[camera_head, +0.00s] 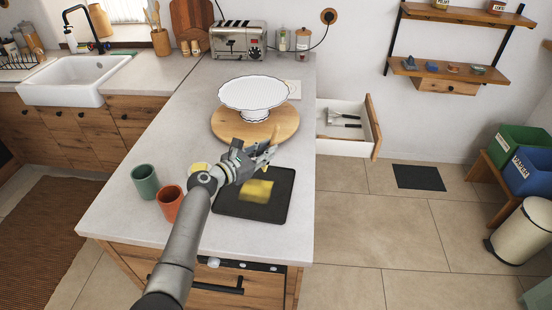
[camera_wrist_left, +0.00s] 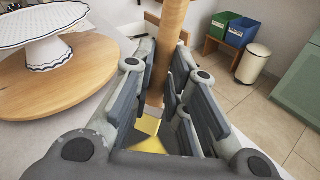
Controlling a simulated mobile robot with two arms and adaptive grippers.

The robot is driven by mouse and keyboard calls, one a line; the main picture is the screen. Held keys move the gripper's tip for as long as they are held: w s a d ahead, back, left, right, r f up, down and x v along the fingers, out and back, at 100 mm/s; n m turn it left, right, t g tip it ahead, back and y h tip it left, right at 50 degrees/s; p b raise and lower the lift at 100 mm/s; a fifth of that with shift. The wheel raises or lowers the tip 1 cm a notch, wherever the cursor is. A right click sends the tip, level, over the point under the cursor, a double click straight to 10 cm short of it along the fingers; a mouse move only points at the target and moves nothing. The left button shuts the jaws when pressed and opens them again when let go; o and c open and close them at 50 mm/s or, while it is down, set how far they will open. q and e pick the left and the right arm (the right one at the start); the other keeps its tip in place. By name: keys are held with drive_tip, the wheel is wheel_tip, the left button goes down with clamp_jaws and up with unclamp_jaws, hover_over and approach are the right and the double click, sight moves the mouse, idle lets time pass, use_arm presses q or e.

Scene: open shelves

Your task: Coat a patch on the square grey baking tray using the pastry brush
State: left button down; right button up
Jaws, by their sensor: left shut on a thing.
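The square tray (camera_head: 283,207), dark grey, lies flat near the counter's right edge. A yellow patch (camera_head: 256,192) covers its middle, and yellow also shows between the fingers in the left wrist view (camera_wrist_left: 148,145). My left gripper (camera_head: 264,158) is over the far part of the tray, shut on the pastry brush. The brush's thick wooden handle (camera_wrist_left: 165,48) stands up between the fingers in the left wrist view. The bristles are mostly hidden, so I cannot tell whether they touch the tray. My right gripper is not in view.
A white cake stand (camera_head: 254,95) stands on a round wooden board (camera_head: 284,125) just behind the tray. A green cup (camera_head: 145,182) and an orange cup (camera_head: 169,203) stand left of my arm, with a yellow item (camera_head: 199,167) partly behind it. An open drawer (camera_head: 346,128) is at right.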

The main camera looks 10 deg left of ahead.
use_arm(q)
drive_tip(key=s+a+r+n+t+h+b, duration=0.1)
drive_tip(key=s+a+b, duration=0.15)
drive_tip(key=a, duration=0.25)
drive_tip(key=s+a+r+n+h+b, duration=0.1)
drive_tip(key=s+a+r+b, duration=0.15)
drive_tip(key=a, duration=0.35)
drive_tip(key=f+b, duration=0.5)
drive_tip(key=shift+w+d+f, duration=0.1)
drive_tip(key=shift+d, duration=0.2)
